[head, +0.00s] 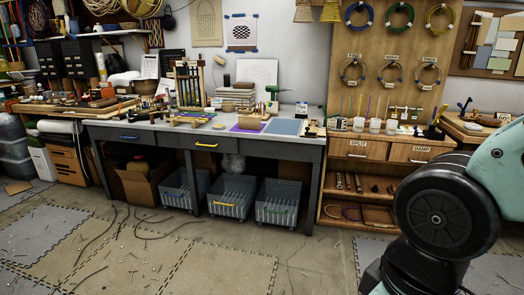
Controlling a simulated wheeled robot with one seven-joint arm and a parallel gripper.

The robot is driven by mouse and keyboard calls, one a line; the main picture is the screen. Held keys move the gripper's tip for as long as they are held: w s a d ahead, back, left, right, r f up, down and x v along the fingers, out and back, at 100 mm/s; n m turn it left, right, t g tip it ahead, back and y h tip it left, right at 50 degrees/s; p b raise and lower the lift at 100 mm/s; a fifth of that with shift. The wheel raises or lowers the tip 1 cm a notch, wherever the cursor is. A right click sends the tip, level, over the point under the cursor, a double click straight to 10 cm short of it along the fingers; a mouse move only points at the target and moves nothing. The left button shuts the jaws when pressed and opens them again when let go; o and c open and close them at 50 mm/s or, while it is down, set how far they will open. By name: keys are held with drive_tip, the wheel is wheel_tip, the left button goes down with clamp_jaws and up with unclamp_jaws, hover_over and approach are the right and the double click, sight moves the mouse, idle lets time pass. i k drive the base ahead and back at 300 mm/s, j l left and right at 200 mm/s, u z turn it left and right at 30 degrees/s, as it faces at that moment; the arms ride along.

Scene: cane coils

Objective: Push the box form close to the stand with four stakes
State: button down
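On the grey workbench (140,126) stands a wooden stand with tall upright stakes (188,88), left of the bench's middle. The stakes are too small to count surely. A small light-wood block (250,122), which looks like the box form, sits on a purple mat to the right of the stand, with a clear gap between them. A low wooden piece (190,119) lies in front of the stand. My gripper is not in view; only a part of my arm shows at the right.
A green drill (271,96) stands behind the block, and a blue-grey mat (284,127) lies to its right. Stacked boards (236,97) stand at the back. Plastic crates (228,196) sit under the bench. Cane strands litter the otherwise open floor.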

sight(246, 121)
drive_tip(key=i, duration=2)
drive_tip(key=i+l+u, duration=0.2)
drive_tip(key=i+u, duration=0.3)
drive_tip(key=i, duration=0.25)
drive_tip(key=i+l+u, duration=0.45)
drive_tip(key=i, duration=0.25)
drive_tip(key=i+l+u, duration=0.5)
drive_tip(key=i+l, duration=0.1)
drive_tip(key=l, duration=0.1)
